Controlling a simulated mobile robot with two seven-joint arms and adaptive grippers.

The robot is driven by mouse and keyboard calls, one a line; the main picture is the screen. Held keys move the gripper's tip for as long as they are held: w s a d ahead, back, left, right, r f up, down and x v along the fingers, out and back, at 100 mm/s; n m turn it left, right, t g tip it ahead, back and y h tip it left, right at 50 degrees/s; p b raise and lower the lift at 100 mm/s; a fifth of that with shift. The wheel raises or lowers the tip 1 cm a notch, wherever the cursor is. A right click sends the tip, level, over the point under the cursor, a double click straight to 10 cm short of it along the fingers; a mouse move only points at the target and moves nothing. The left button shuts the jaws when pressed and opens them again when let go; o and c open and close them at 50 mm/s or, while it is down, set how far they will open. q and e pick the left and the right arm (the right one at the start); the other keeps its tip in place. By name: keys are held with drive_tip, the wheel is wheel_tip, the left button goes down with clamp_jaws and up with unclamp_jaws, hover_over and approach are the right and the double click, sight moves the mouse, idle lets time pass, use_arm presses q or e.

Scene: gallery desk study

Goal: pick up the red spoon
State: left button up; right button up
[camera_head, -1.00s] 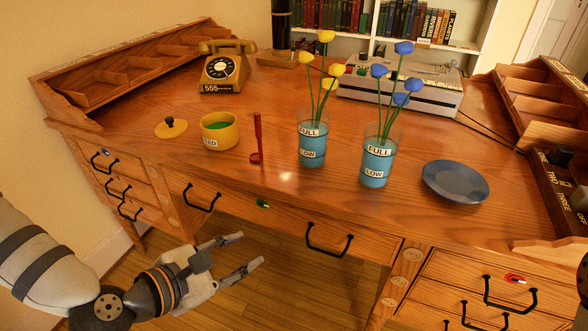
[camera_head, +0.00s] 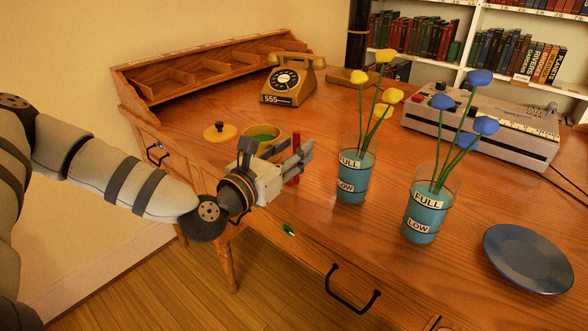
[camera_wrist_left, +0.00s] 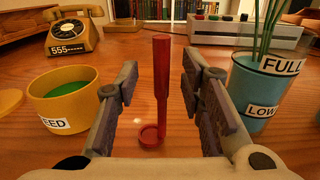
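The red spoon (camera_wrist_left: 161,85) stands upright on the desk in the left wrist view, its round bowl at the bottom and its handle pointing up. My left gripper (camera_wrist_left: 163,88) is open, with one finger on each side of the spoon; neither finger clearly touches it. In the head view the left gripper (camera_head: 299,156) reaches over the desk's front edge, and only part of the red spoon (camera_head: 295,170) shows behind its fingers. My right gripper is in neither view.
A yellow feed pot (camera_wrist_left: 66,100) stands left of the gripper, its yellow lid (camera_head: 220,132) beside it. A blue glass with yellow flowers (camera_head: 354,178) stands close on the right, another with blue flowers (camera_head: 424,220) beyond. A blue plate (camera_head: 528,259) lies at far right.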

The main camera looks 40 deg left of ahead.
use_arm(q)
drive_tip(key=shift+w+d, duration=0.1)
drive_tip(key=shift+w, duration=0.6)
clamp_jaws()
